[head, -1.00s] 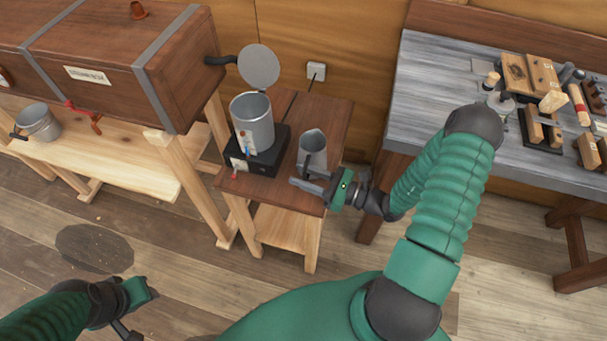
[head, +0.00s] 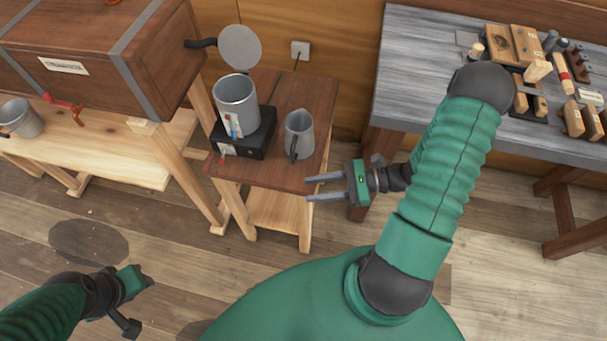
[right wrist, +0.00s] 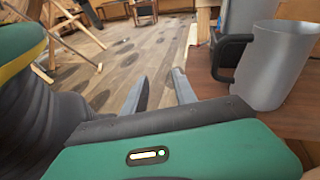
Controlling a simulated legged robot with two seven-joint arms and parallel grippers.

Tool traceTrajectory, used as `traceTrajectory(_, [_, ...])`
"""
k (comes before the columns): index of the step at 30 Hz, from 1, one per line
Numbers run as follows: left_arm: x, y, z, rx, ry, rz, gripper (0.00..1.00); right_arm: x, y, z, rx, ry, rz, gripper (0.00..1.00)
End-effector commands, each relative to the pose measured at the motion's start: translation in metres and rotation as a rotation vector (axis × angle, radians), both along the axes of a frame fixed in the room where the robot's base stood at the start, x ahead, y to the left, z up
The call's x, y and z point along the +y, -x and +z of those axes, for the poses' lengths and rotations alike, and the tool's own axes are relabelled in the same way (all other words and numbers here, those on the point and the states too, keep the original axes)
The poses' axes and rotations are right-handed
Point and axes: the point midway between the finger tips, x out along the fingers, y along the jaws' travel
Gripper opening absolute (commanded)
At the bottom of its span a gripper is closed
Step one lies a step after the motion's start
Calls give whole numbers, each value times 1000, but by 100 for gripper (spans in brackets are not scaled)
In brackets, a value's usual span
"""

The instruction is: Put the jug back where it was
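The grey metal jug (head: 300,132) stands upright on the small brown side table (head: 262,176), right of the black heater box. Its dark handle faces the front. The jug also shows at the right of the right wrist view (right wrist: 275,65). My right gripper (head: 309,188) is open and empty at the table's front right edge, apart from the jug. Its two fingers also show in the right wrist view (right wrist: 158,88). My left gripper (head: 140,305) is low at the left, away from the table; its fingers are not clear enough to tell open from shut.
A wooden steam box (head: 95,50) is at the left. A grey workbench (head: 420,70) with several tools is at the right. A bucket (head: 20,118) sits on the bench at far left.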

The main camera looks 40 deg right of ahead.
Motion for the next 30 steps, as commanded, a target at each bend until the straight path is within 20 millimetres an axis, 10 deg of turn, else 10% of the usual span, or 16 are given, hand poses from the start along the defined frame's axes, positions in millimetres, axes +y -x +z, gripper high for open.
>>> traceTrajectory(3, [0,0,0,0,0,0,36,55,39,-7,19,378,529,33])
traceTrajectory(6, [0,0,0,0,0,0,36,56,60,-14,-85,788,962,33])
traceTrajectory(11, [0,0,0,0,0,0,36,46,19,11,-485,1381,1405,33])
traceTrajectory(16, [0,0,0,0,0,0,36,65,-19,41,-793,1639,1522,33])
traceTrajectory(30, [0,0,0,0,0,0,36,67,-22,44,-810,1655,1528,33])
